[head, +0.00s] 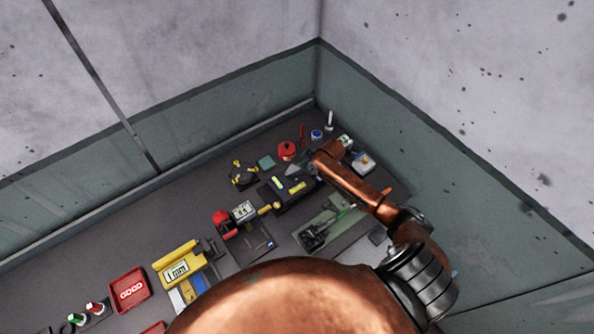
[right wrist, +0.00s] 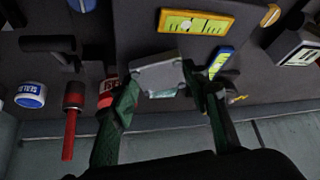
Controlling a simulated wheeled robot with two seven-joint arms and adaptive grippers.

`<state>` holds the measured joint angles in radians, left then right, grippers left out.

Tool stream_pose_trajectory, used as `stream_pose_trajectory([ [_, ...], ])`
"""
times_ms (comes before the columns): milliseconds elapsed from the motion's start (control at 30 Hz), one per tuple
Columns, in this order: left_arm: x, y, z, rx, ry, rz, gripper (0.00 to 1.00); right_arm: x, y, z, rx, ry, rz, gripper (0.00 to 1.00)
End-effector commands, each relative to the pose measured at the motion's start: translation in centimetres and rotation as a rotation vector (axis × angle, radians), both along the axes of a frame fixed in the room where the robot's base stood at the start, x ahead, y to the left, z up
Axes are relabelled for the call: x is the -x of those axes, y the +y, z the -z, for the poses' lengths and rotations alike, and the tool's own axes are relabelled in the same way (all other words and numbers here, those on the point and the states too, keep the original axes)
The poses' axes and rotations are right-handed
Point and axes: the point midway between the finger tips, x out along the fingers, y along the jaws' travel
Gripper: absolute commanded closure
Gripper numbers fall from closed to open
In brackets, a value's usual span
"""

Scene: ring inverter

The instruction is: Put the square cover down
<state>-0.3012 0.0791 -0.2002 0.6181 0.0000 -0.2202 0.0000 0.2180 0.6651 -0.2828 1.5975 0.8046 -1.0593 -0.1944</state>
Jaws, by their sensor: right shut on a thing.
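The square cover (right wrist: 158,75) is a light grey plate in the right wrist view. My right gripper (right wrist: 162,92) is shut on it, with one dark green finger at each side. The cover is tilted and appears to be held above the dark bench, though its exact height cannot be told. In the head view, a small grey shape at the tip of my right arm (head: 313,162) seems to be the cover, near the far corner of the bench. My left gripper is not in view.
A dark block with a yellow-green level (head: 297,187) lies close to the right gripper; the level also shows in the right wrist view (right wrist: 195,22). A red round container (head: 287,150), a blue-capped jar (head: 316,134) and a red tray (head: 130,290) stand on the crowded bench. Walls close the corner.

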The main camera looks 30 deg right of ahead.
Motion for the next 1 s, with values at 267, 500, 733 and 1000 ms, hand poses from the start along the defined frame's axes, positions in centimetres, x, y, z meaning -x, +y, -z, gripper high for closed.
stream_pose_trajectory([
  [267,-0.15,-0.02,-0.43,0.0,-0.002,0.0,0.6,-0.13,-0.07,0.85,0.001,-0.005,0.0,0.86],
  [500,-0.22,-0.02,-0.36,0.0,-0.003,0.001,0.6,-0.07,-0.07,1.12,0.002,-0.003,0.001,0.54],
  [733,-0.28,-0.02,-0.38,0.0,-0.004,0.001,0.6,-0.07,-0.08,1.1,0.002,-0.003,0.001,0.4],
  [1000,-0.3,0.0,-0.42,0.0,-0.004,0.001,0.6,-0.07,-0.08,0.97,0.002,-0.003,0.001,0.4],
])
